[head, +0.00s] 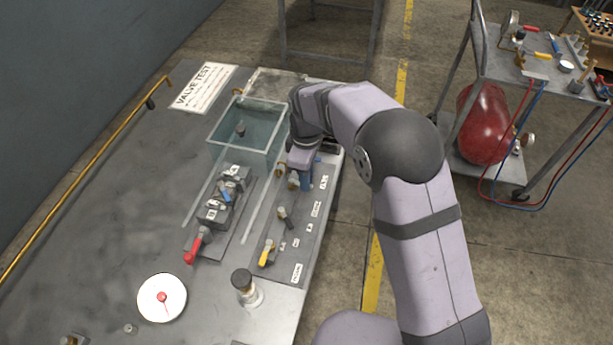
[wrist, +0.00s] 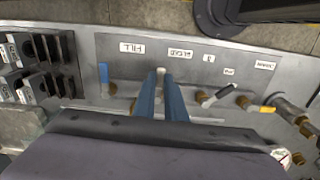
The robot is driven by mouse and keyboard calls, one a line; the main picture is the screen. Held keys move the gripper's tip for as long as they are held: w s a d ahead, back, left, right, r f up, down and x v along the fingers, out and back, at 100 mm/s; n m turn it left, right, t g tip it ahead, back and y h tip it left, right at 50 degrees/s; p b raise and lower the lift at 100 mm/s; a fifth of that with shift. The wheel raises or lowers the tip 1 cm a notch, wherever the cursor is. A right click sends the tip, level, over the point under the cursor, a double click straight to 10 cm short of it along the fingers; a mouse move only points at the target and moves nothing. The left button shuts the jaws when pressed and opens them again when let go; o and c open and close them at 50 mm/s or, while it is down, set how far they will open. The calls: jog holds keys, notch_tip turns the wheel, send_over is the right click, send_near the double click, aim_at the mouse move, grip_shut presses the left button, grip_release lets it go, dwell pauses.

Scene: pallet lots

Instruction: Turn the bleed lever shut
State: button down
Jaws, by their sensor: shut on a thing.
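The valve panel (wrist: 220,68) carries a row of small levers with white labels, which read upside down in the wrist view. The bleed lever (wrist: 160,71) shows only as a pale tip by the BLEED label (wrist: 180,53). My gripper (wrist: 161,84) is shut on this lever, with a blue finger on either side. The fingers hide the rest of the lever and its valve body, so I cannot tell its exact angle. In the head view my gripper (head: 300,178) is over the far part of the panel (head: 285,255), partly covered by my wrist.
A blue lever (wrist: 103,76) stands beside the fingers; a black lever (wrist: 225,92) and a yellow lever (wrist: 267,109) are on the other side. A clear water tank (head: 225,130), a red-handled valve (head: 197,243) and a round gauge (head: 162,298) share the bench.

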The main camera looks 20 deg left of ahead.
jog(key=m, duration=0.1)
jog(key=s+m, duration=0.1)
jog(key=m, duration=0.2)
jog(key=shift+s+a, duration=0.15)
jog(key=shift+s, duration=0.1)
jog(key=m, duration=0.2)
jog(key=s+a+m+p, duration=0.1)
jog(key=m, duration=0.1)
jog(key=shift+s+m, duration=0.1)
jog(key=shift+m, duration=0.2)
jog(key=m, duration=0.2)
jog(key=s+a+m, duration=0.1)
jog(key=m, duration=0.1)
jog(key=shift+a+m, duration=0.15)
jog(key=shift+m, duration=0.15)
jog(key=shift+a+m+p, duration=0.25)
jog(key=shift+a+m, duration=0.15)
jog(key=shift+m, duration=0.7)
jog(key=shift+a+m+p, duration=0.2)
jog(key=shift+a+m, duration=0.15)
jog(key=shift+m, duration=0.75)
jog(key=shift+r, duration=0.1)
jog(key=c, duration=1.8)
grip_release()
